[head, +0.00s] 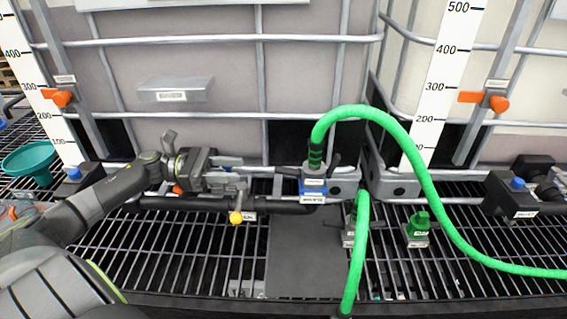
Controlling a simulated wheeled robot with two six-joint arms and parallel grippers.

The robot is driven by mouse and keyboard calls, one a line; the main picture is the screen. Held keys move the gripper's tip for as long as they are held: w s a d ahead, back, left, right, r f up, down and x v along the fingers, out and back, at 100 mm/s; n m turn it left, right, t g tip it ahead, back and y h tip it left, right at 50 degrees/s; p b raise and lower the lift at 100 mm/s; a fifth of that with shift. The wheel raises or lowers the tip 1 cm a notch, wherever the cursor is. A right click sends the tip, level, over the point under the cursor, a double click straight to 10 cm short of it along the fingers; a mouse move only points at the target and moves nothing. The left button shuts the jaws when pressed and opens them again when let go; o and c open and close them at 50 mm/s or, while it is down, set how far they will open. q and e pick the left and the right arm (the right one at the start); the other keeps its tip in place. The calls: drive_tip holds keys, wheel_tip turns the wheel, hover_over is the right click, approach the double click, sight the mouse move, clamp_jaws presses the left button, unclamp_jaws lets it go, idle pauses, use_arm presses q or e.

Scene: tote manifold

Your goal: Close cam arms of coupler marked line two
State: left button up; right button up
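A coupler (314,169) with a blue band and a small white label sits at the centre, on the grey pipework in front of the tank. The label is too small to read, so I cannot tell whether it says line two. A green hose (375,113) rises from its top and arches right. A dark lever (333,161) sticks out at its right side, angled up; its left side is less clear. My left gripper (238,182) is left of the coupler and points toward it, seemingly apart from it. Its fingers are too small to judge. My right gripper is out of view.
A second green hose (358,245) drops from a labelled fitting right of centre. A green capped fitting (418,229) stands on the black grating. A yellow ball knob (236,217) is below my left gripper. A black valve (512,194) is at right, a teal funnel (28,159) at far left.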

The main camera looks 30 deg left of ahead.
sight(278, 168)
use_arm(q)
drive_tip(key=x, duration=0.1)
drive_tip(key=p+x, duration=0.1)
drive_tip(key=x, duration=0.1)
drive_tip(key=p+x, duration=0.1)
drive_tip(key=x, duration=0.1)
drive_tip(key=shift+s+d+r, duration=0.2)
drive_tip(key=shift+r, duration=0.15)
drive_tip(key=shift+f+p+x, duration=0.2)
drive_tip(key=shift+p+x, duration=0.95)
drive_tip(key=shift+x, duration=2.05)
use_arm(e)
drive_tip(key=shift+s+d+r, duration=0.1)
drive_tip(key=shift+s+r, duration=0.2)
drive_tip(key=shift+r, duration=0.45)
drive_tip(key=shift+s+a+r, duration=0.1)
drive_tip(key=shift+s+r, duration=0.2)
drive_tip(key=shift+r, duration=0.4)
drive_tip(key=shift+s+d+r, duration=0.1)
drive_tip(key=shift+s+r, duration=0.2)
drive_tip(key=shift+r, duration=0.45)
use_arm(q)
drive_tip(key=shift+w+a, duration=0.1)
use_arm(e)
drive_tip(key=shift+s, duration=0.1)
use_arm(q)
clamp_jaws()
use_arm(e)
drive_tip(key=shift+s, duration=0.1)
